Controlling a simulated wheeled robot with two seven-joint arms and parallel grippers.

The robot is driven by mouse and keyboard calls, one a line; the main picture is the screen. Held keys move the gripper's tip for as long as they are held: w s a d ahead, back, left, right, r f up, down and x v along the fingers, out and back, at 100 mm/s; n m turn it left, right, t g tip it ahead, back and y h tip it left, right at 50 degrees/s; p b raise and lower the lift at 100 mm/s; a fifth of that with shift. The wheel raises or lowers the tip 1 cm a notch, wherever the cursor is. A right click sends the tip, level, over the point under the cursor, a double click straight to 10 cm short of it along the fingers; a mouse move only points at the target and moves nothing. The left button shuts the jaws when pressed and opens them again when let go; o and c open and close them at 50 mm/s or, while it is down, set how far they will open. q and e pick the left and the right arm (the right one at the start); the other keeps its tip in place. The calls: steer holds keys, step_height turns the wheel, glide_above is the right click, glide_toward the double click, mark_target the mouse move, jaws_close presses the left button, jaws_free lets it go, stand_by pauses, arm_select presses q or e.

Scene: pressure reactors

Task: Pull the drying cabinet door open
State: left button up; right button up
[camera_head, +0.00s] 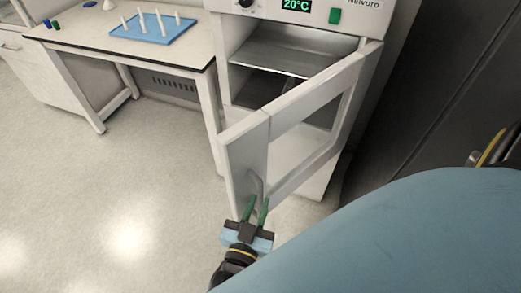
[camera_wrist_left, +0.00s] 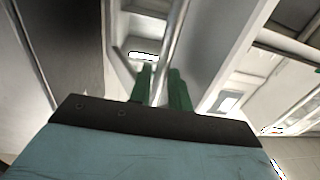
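The drying cabinet (camera_head: 334,12) stands at the top centre of the head view, with a green "20°C" display. Its framed door (camera_head: 240,133) is swung out wide on the right-hand side, so the shelf inside shows. A metal bar handle (camera_head: 257,186) is on the door's outer free edge. My left gripper (camera_head: 257,203) has its green fingers on either side of this handle. In the left wrist view the handle bar (camera_wrist_left: 174,50) runs between the fingers of my left gripper (camera_wrist_left: 162,75) and fills the gap. My right gripper is not in view.
A bench (camera_head: 82,36) stands left of the cabinet with a blue peg rack (camera_head: 153,27) on it. Dark cabinet panels (camera_head: 435,85) rise on the right. The floor (camera_head: 110,190) at left is clear. My own blue arm covers the lower right.

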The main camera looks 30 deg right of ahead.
arm_select(q)
steer(key=v, duration=1.1)
steer(key=shift+p, duration=0.45)
